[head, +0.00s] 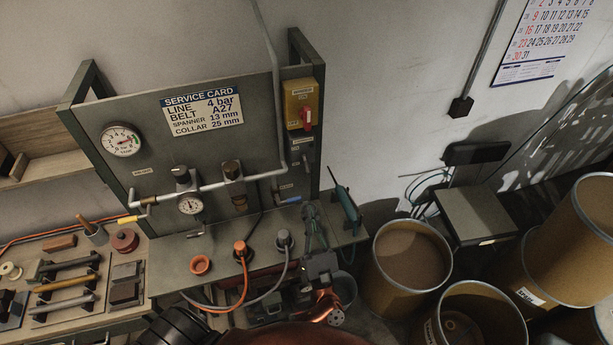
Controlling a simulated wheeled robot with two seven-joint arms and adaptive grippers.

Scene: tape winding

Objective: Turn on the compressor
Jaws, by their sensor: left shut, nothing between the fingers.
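A yellow switch box (302,101) with a red rotary knob (307,117) is mounted at the upper right of the grey service panel (255,140). The knob's handle looks about upright, and its label is too small to read. I cannot clearly make out the compressor among the machinery below the bench.
A grey pipe (210,188) with gauges crosses the panel. An orange hose (244,278) and a grey hose rise to the bench. Tools lie on the left bench (75,328). Drums (409,256) crowd the floor at the right. The wall beside the switch box is bare.

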